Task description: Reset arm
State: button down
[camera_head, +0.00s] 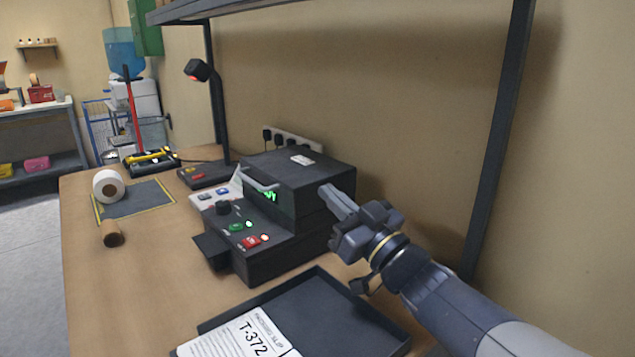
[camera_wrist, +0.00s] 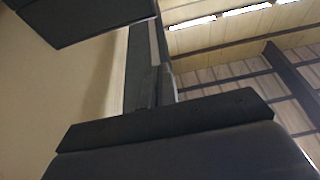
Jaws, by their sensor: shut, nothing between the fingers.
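My arm comes in from the lower right in the head view, and my gripper (camera_head: 328,191) points up and to the left. Its fingers are together with nothing between them. It is in front of the right side of a black machine (camera_head: 290,234) with a green display and lit buttons; I cannot tell whether it touches. In the wrist view my gripper (camera_wrist: 165,85) points up toward the ceiling, with the wall at the left and a dark beam at the top left.
A black tray (camera_head: 335,316) with a packing slip (camera_head: 245,337) lies at the front of the wooden table (camera_head: 150,285). A rack post (camera_head: 497,130) stands behind my arm.

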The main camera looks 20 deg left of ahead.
aim_at(304, 190)
jog(key=shift+v, duration=0.8)
jog(key=w+a, duration=0.1)
jog(key=a, duration=0.1)
jog(key=w+a+b, duration=0.1)
jog(key=w+a, duration=0.1)
jog(key=a, duration=0.1)
jog(key=w+a, duration=0.2)
jog(key=a, duration=0.1)
jog(key=shift+r, duration=0.35)
jog(key=shift+f+b, duration=0.75)
jog(key=shift+f, duration=0.05)
